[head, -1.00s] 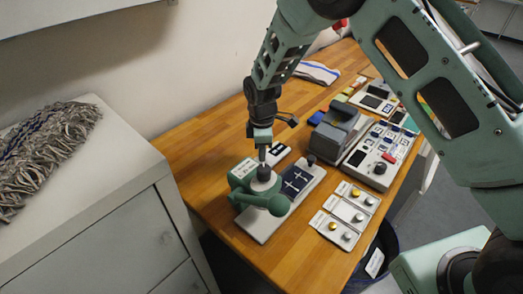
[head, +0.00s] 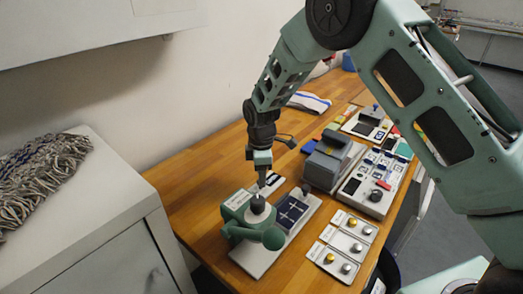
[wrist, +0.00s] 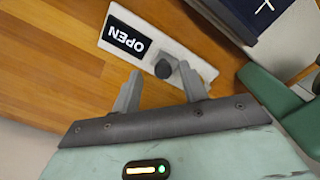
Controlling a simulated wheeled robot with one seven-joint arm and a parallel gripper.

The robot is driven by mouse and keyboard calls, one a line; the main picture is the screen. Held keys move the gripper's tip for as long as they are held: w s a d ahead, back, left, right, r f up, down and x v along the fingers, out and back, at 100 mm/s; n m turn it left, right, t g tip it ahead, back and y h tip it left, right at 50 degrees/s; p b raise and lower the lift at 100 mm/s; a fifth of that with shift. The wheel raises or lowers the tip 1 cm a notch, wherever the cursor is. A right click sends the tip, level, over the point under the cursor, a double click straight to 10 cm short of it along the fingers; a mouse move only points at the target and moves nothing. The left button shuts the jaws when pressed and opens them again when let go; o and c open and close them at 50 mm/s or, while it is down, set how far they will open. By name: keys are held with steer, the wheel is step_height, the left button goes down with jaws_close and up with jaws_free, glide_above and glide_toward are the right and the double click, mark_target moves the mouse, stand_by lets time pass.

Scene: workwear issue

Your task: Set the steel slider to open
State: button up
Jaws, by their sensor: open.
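A pale plate (wrist: 190,75) carries a black label reading OPEN (wrist: 127,38), seen upside down in the wrist view. My gripper (wrist: 160,80) is open, with one finger on each side of the knob. I cannot tell whether the fingers touch it. In the head view my gripper (head: 262,184) points down at the plate (head: 274,181), partly hiding it, just behind a green-and-white device (head: 238,205).
The green device, with its rounded arm and dark blue pad (head: 290,213), stands close in front of my gripper. A grey box-like machine (head: 330,163) and a button panel (head: 368,185) are to the right. Small button plates (head: 345,240) lie at the front. A white cabinet (head: 90,220) stands left.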

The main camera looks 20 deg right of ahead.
step_height(320, 180, up, 16)
steer(key=b, duration=0.3)
steer(key=shift+d+r, duration=0.1)
steer(key=s+d+f+m+t, duration=0.1)
steer(key=s+d+f+m, duration=0.1)
steer(key=s+d+m, duration=0.75)
steer(key=s+d+f+m+t, duration=0.2)
steer(key=s+d+m, duration=0.45)
steer(key=s, duration=0.55)
steer(key=s+a+r+n+g, duration=0.2)
steer(key=s+a+n, duration=0.5)
steer(key=s+a, duration=0.7)
steer(key=a+g, duration=0.1)
steer(key=a, duration=0.3)
steer(key=shift+n+y, duration=0.3)
steer(key=shift+n, duration=0.1)
steer(key=shift+r, duration=0.1)
steer(key=shift+c, duration=0.7)
steer(key=shift+d, duration=0.1)
